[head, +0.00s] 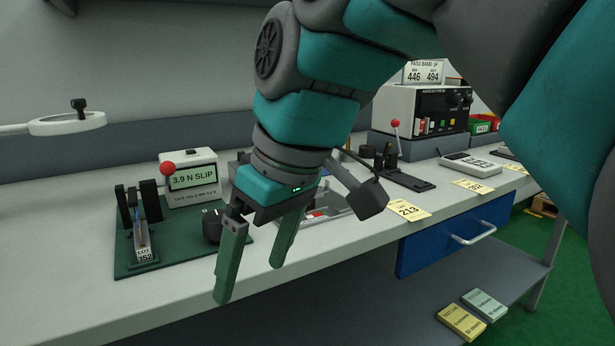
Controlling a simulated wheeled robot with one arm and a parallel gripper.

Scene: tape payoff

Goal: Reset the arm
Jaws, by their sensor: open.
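My gripper (252,280) hangs from my teal and grey arm, pointing down near the front edge of the pale bench (175,300). Its two green fingers are apart, with nothing between them. It is to the right of a dark green base (175,258) that carries a tape fixture (140,230) with a label reading LOT 352. Behind the fixture stands a display box (194,178) reading 3.9 N SLIP, with a red ball knob at its left. My arm hides part of the bench middle, including much of a grey tray (330,222).
A black-fronted instrument (425,110) stands at the back right. A red-knobbed lever fixture (402,170) and a calculator-like device (470,164) are on the right. A ring-shaped arm (68,124) reaches in from the left. A blue drawer (455,235) hangs under the bench. Boxes (461,322) lie on the lower shelf.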

